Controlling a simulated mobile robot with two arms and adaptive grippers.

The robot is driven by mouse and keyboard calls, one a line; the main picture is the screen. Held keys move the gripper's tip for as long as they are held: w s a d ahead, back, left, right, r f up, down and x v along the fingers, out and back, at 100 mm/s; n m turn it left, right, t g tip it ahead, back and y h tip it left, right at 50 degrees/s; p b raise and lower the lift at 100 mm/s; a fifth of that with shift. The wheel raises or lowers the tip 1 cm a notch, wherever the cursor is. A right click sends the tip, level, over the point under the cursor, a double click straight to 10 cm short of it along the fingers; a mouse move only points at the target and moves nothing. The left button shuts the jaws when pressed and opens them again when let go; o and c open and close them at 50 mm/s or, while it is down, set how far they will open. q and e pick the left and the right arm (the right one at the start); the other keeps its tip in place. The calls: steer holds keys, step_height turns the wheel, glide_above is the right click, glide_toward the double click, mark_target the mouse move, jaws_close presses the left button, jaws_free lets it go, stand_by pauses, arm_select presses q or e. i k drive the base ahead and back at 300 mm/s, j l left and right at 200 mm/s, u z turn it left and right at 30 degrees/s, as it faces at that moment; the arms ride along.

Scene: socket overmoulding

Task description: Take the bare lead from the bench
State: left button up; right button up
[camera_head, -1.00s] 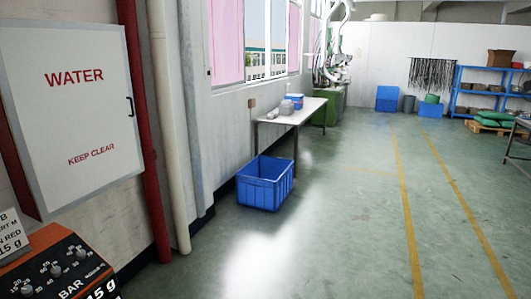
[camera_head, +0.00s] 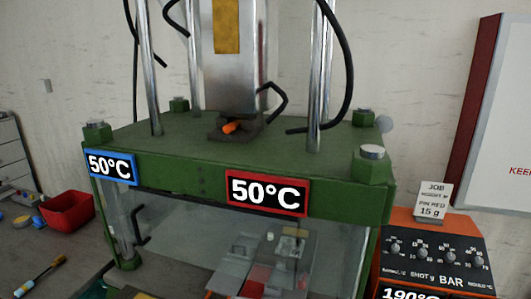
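No bare lead can be made out in the head view. A strip of the grey bench (camera_head: 75,240) shows at the lower left, cut off by the frame edge. Neither of my grippers is in view.
A green moulding press (camera_head: 200,160) with two 50°C displays fills the middle, with metal parts (camera_head: 235,265) behind its clear front. A red bin (camera_head: 68,211) and a grey drawer cabinet (camera_head: 12,150) stand left. An orange control box (camera_head: 435,245) with a job card (camera_head: 432,200) stands right.

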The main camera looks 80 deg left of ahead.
mark_target(22, 290)
steer(key=u, duration=3.75)
